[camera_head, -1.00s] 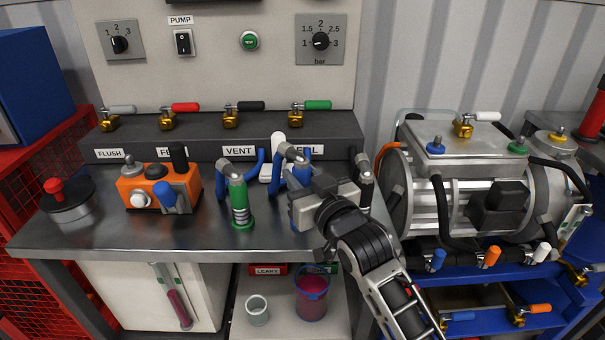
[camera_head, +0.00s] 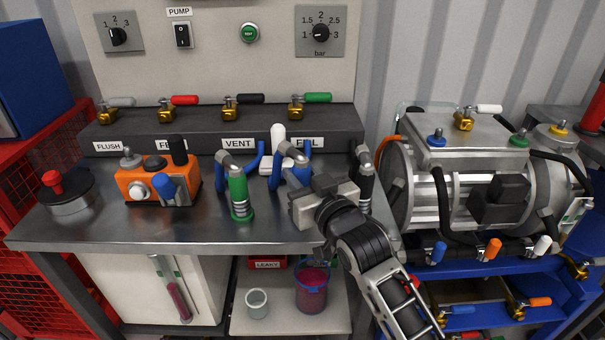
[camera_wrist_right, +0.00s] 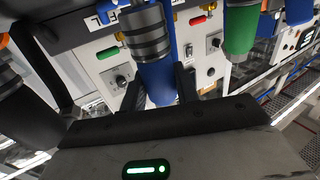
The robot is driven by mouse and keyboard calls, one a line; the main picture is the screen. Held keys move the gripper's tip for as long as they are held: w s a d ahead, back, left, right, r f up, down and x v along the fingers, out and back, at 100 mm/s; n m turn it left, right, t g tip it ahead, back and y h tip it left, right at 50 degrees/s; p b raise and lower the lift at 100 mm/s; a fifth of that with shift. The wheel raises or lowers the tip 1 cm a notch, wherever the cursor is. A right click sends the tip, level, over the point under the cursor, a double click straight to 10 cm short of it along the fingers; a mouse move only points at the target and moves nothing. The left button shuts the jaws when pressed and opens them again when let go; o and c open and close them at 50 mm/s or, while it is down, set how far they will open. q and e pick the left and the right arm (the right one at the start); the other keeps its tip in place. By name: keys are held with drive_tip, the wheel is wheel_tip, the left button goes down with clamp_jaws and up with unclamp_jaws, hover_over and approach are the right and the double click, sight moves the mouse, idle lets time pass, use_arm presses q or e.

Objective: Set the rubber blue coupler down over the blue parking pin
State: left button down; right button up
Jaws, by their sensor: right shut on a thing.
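The blue coupler (camera_head: 302,176) has a grey metal elbow on top with a blue hose. My right gripper (camera_head: 304,190) is shut on it and holds it roughly upright above the right part of the steel bench. In the right wrist view the blue coupler (camera_wrist_right: 158,78) sits between the two dark fingers, with its ribbed metal collar above them. I cannot make out the blue parking pin; the gripper and wrist cover the bench below the coupler. My left gripper is not in view.
A green coupler (camera_head: 239,195) stands on the bench left of my gripper, and a black coupler (camera_head: 366,185) stands close on its right. An orange pump unit (camera_head: 140,185) is further left. The valve manifold (camera_head: 200,138) runs behind. Bare bench (camera_head: 180,225) lies in front.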

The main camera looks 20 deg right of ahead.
drive_tip(key=shift+f, duration=0.75)
idle(0.9)
drive_tip(key=o, duration=1.2)
drive_tip(key=shift+f, duration=0.1)
drive_tip(key=s+d+b, duration=0.2)
drive_tip(key=s, duration=1.3)
drive_tip(key=s+a+f+g, duration=0.1)
drive_tip(key=s+f+g, duration=0.1)
drive_tip(key=f, duration=0.5)
drive_tip(key=s+a+f+g, duration=0.1)
drive_tip(key=s+f, duration=0.3)
drive_tip(key=f, duration=0.4)
drive_tip(key=s+a+f+g, duration=0.1)
drive_tip(key=s+f+g, duration=0.2)
drive_tip(key=f, duration=0.4)
drive_tip(key=shift+s+a+f+n+g, duration=0.2)
drive_tip(key=shift+a+f+n+g, duration=0.15)
drive_tip(key=shift+g, duration=0.25)
